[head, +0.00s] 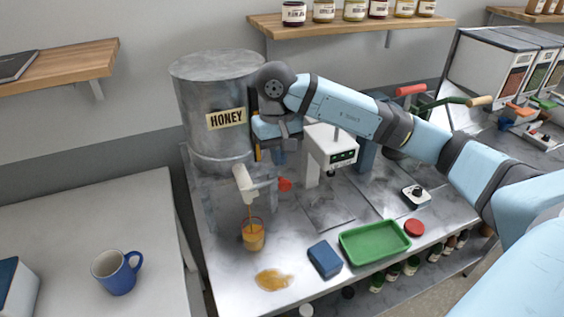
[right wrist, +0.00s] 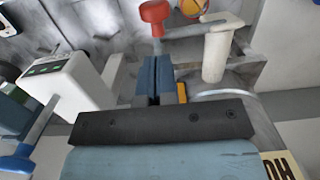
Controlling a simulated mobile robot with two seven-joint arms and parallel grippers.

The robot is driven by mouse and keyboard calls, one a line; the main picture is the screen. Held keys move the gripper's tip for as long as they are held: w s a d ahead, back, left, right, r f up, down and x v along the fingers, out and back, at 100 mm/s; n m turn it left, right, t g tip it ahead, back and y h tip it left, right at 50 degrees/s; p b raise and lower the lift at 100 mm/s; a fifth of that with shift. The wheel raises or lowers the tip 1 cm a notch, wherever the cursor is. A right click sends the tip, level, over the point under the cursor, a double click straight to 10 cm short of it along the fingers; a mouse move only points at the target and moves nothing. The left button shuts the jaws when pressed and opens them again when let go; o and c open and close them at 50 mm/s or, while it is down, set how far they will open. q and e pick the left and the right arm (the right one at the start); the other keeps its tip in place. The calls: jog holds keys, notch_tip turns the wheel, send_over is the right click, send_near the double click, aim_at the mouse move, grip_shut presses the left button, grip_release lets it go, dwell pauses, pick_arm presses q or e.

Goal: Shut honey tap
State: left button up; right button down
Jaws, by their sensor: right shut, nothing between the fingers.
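The grey metal honey tank (head: 215,110) stands at the back left with a HONEY label. Its pale tap spout (head: 243,184) points down, and a lever with a red knob (head: 285,184) sticks out to the right. A thin amber stream runs from the spout into a glass jar (head: 253,236) holding honey. My right gripper (head: 279,155) is above and behind the red knob, beside the tank, shut and empty. In the right wrist view, its shut fingers (right wrist: 161,82) point toward the red knob (right wrist: 154,11), apart from it, with the spout (right wrist: 216,52) to the right. My left gripper is out of view.
A honey puddle (head: 274,280) lies on the counter before the jar. A blue block (head: 325,260) and a green tray (head: 375,243) are to its right. A white machine (head: 330,147) stands close right of my gripper. A blue mug (head: 117,272) is on the left table.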

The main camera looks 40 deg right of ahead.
aim_at(283, 178)
jog(key=shift+s+a+f, duration=0.15)
jog(key=shift+s+f, duration=0.4)
jog(key=shift+s, duration=0.3)
jog(key=shift+s+a+f+p, duration=0.1)
jog(key=shift+s+f+p, duration=0.1)
jog(key=shift+f+p, duration=0.1)
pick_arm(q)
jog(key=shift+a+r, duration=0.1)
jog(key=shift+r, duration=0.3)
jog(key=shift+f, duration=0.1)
pick_arm(e)
jog(key=shift+f+b, duration=0.2)
jog(key=shift+b, duration=0.3)
pick_arm(q)
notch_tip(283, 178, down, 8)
jog(key=b, duration=0.7)
jog(key=shift+b, duration=0.4)
pick_arm(e)
jog(key=y, duration=0.2)
jog(key=f+y, duration=0.1)
jog(key=shift+s+d+t+y, duration=0.1)
jog(key=shift+d+t+y, duration=0.25)
jog(key=shift+t+y, duration=0.05)
